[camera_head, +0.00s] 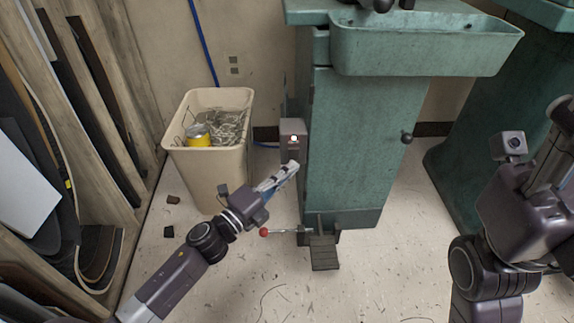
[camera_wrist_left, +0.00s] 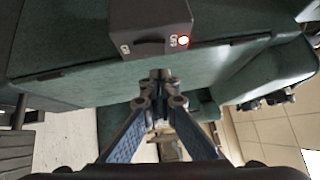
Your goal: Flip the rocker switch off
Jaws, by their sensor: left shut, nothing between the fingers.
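The rocker's tilt is hard to read. My left gripper (camera_head: 294,165) is shut and empty, its fingertips just below the box. In the wrist view the fingertips (camera_wrist_left: 160,76) sit just below the rocker, with no clear contact.
The green machine (camera_head: 350,150) carries a tray (camera_head: 425,50). A beige bin (camera_head: 205,165) of scrap stands left. My right arm is at the right; its gripper (camera_head: 560,125) is partly cut off.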

